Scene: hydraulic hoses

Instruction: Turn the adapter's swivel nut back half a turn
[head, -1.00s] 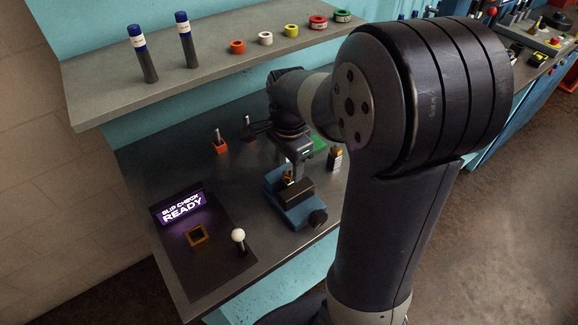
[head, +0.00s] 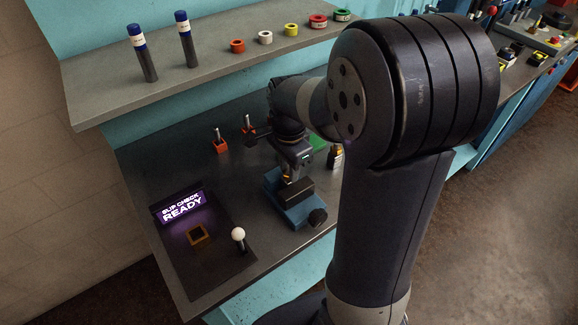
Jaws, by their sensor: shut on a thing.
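My gripper (head: 293,167) points down over the blue vise (head: 287,207) on the bench. A small brass-coloured glint of the adapter (head: 287,178) shows at the fingertips, just above the vise's dark jaw block. The fingers are shut on it. The adapter is mostly hidden by the fingers and the vise. I cannot make out the swivel nut separately, or its angle.
A slip-check panel with a lit "READY" sign (head: 183,206), a square brass-coloured socket (head: 198,235) and a white-knobbed lever (head: 239,236) is at left. Red holders (head: 221,146) stand behind. The shelf (head: 105,100) above holds two blue-capped tubes (head: 184,40) and several coloured rings.

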